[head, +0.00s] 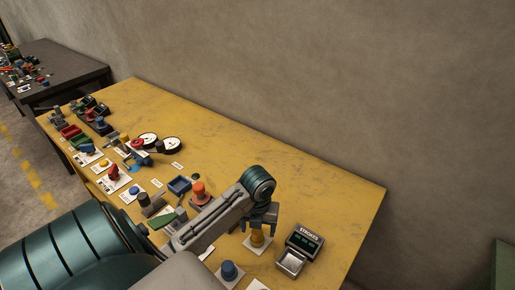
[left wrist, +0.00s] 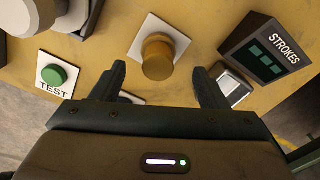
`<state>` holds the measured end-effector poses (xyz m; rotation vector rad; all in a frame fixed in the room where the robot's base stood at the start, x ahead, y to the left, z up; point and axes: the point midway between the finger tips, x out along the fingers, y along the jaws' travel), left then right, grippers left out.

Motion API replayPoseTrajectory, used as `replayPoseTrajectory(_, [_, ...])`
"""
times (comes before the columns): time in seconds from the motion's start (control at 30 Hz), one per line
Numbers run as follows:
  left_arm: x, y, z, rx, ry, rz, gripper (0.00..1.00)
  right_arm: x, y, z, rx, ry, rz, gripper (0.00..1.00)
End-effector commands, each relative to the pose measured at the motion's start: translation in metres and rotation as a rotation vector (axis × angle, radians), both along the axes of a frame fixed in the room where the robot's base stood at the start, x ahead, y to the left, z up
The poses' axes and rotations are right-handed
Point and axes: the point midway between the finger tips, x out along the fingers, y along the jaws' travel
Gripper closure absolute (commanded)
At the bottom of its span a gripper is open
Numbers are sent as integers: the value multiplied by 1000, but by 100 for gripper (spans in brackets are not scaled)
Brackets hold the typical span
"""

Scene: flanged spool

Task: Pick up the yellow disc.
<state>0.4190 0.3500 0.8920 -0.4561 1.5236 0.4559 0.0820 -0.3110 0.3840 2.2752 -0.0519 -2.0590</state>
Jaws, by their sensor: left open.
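The yellow disc (left wrist: 158,52) is the round top of a yellow-orange spool-like piece on a white square plate (left wrist: 180,37). In the head view the yellow piece (head: 257,239) stands upright near the table's front right, partly hidden by my gripper. My left gripper (left wrist: 161,82) is open and empty, its two fingers apart, with the disc ahead of the gap between them in the left wrist view. In the head view my left gripper (head: 260,220) is above the yellow piece. I cannot tell whether the fingers touch it. My right gripper is not in view.
A dark box marked STROKES (head: 304,241) and a silver tray (head: 291,262) stand just right of the yellow piece. A green TEST button (left wrist: 54,74) is to the left in the wrist view. The yellow table (head: 340,200) is clear toward the wall.

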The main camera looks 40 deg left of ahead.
Motion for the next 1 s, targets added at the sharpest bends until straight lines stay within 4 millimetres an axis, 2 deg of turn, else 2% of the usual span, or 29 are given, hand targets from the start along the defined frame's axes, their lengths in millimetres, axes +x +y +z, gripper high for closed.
replayPoseTrajectory(0.2, [1,2,-21,1,-1,0,32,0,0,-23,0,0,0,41])
replayPoseTrajectory(0.23, [0,2,-20,-1,4,2,32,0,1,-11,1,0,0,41])
replayPoseTrajectory(0.3, [0,3,-31,-2,5,2,32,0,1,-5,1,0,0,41])
replayPoseTrajectory(0.5, [0,3,-50,0,0,0,32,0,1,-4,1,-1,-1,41])
replayPoseTrajectory(0.7, [0,3,-51,1,-1,0,32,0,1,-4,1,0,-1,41])
replayPoseTrajectory(0.77, [0,3,-51,1,-1,0,40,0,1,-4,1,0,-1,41])
replayPoseTrajectory(1.0, [1,3,-51,1,-1,0,87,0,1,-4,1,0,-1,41])
